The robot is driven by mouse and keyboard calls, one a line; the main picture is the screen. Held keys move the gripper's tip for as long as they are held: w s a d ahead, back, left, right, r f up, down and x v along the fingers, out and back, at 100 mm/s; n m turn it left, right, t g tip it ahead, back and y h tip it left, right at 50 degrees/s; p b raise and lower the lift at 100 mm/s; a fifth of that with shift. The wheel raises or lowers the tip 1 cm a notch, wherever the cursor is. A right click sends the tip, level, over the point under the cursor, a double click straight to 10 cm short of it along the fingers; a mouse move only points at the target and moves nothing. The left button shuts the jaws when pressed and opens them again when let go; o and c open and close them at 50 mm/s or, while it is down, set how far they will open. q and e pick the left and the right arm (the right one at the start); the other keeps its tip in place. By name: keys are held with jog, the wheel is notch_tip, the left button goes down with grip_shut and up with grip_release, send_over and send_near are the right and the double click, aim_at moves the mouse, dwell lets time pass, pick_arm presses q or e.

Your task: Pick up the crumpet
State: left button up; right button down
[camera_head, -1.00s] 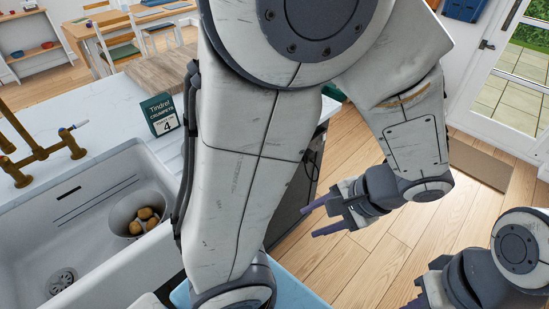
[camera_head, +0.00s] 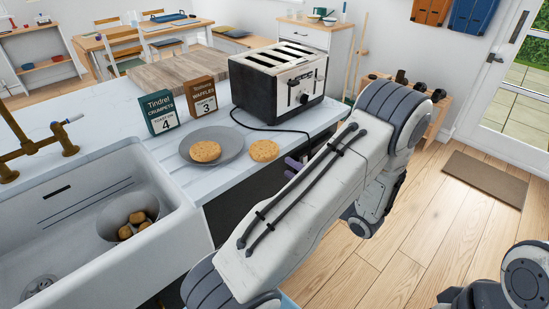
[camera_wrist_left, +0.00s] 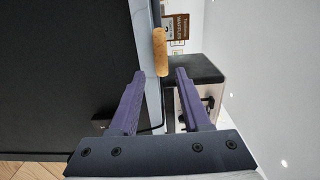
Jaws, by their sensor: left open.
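A round golden crumpet (camera_head: 264,151) lies on the bare white counter near its front edge. A similar round piece (camera_head: 205,151) rests on a grey plate (camera_head: 232,138) to its left. My left gripper (camera_head: 293,167) is just beyond the counter's front edge, right of the bare-counter crumpet, mostly hidden by my arm. In the left wrist view its purple fingers (camera_wrist_left: 160,74) are open and empty, with one crumpet (camera_wrist_left: 161,52) edge-on just beyond the tips, apart from them. My right gripper's fingers are out of view.
A black and silver toaster (camera_head: 281,82) stands behind the crumpets, its cable on the counter. A green crumpets sign (camera_head: 160,113) and a brown waffles sign (camera_head: 200,97) stand behind the plate. A sink (camera_head: 80,210) with a bowl (camera_head: 125,212) is at left.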

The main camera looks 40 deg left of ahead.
aim_at(275, 158)
pick_arm(q)
jog(key=a, duration=0.4)
jog(key=shift+w+a, duration=0.1)
jog(key=shift+a, duration=0.3)
jog(key=shift+w+a, duration=0.15)
jog(key=shift+a, duration=0.7)
jog(key=shift+c, duration=0.3)
grip_shut()
jog(key=shift+r+p, duration=0.8)
jog(key=shift+r, duration=0.5)
jog(key=d+r, duration=0.2)
jog(key=d, duration=0.5)
jog(key=s+d+r+p, duration=0.1)
jog(key=d+r, duration=0.2)
jog(key=d, duration=0.4)
jog(key=shift+p, duration=0.3)
jog(key=shift+s, duration=0.1)
